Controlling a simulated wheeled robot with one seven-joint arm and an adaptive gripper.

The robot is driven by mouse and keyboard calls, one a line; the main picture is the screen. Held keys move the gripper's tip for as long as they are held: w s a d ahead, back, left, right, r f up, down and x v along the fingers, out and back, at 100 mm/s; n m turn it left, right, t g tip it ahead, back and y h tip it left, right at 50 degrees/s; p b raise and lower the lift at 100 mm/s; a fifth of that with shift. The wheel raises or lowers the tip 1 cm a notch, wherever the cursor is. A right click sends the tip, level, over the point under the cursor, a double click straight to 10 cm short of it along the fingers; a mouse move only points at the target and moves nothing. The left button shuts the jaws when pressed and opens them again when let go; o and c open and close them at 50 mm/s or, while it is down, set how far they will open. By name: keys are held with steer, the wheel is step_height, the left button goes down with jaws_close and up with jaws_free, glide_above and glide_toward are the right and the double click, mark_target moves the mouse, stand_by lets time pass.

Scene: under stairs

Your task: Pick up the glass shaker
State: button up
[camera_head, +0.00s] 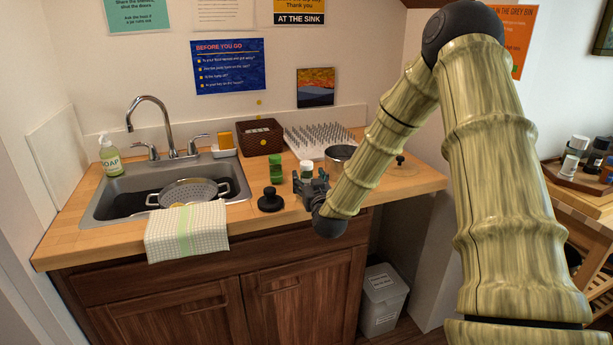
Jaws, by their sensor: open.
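My gripper (310,186) is open and seen from behind, over the front edge of the wooden counter. A small white-capped container (306,168), possibly the glass shaker, stands just behind the fingers, its lower part hidden by them. I cannot tell whether the fingers touch it. A green-capped container (276,168) stands just left of it, apart from the gripper. Several small shaker-like containers, one with a pale top (577,143), stand on a tray at the far right, so which one is the glass shaker is not certain.
A black knobbed object (270,200) sits left of my gripper. Behind are a brown basket (260,137), a spiked drying rack (318,140) and a pot (339,157). The sink (104,203) holds a colander (187,191); a towel (187,232) hangs over its front.

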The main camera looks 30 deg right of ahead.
mark_target(308, 168)
steer(key=shift+x, duration=1.45)
steer(key=shift+f, duration=0.1)
steer(key=c, duration=1.2)
steer(key=shift+r, duration=1.75)
steer(key=s+a+b, duration=0.1)
steer(key=s+a, duration=0.3)
steer(key=a, duration=0.2)
steer(key=s+a+r+b, duration=0.1)
steer(key=s+a, duration=0.4)
steer(key=a, duration=0.2)
steer(key=shift+a+r+b, duration=0.2)
steer(key=shift+r+b, duration=0.1)
